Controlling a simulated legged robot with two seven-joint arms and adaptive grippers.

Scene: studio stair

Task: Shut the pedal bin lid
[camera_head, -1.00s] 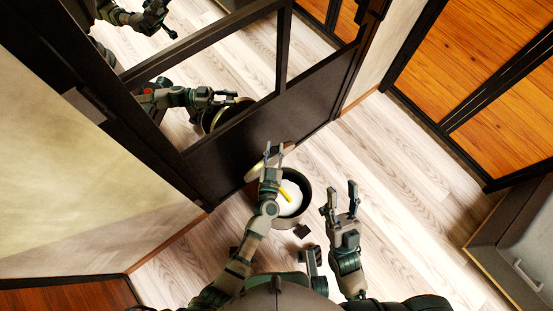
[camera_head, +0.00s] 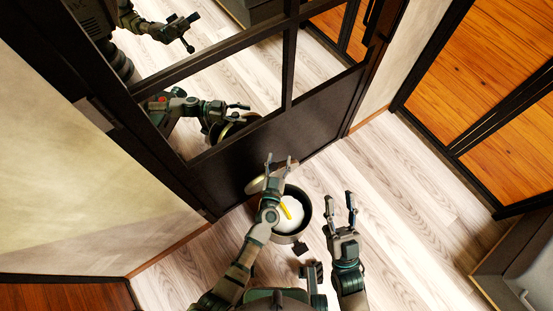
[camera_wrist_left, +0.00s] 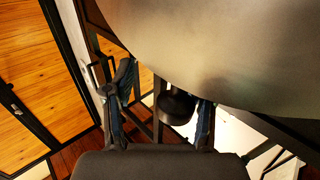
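The pedal bin (camera_head: 305,222) stands on the floor by the dark-framed panel, its mouth open, with a white inside and a yellow item (camera_head: 286,209) in it. Its lid (camera_head: 256,184) is raised on the far left side, partly hidden by my left arm. In the left wrist view a large metallic disc, apparently the lid (camera_wrist_left: 240,50), fills the upper right, close to the fingers. My left gripper (camera_head: 278,160) is open and empty at the lid, its fingers apart; I cannot tell if it touches. My right gripper (camera_head: 338,198) is open and empty, right of the bin.
A dark-framed glazed panel (camera_head: 235,158) rises right behind the bin and mirrors my arms and the bin. A beige wall (camera_head: 80,190) is at left. A dark pedal-like piece (camera_head: 300,248) lies in front of the bin. Wooden floor (camera_head: 400,200) to the right is clear.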

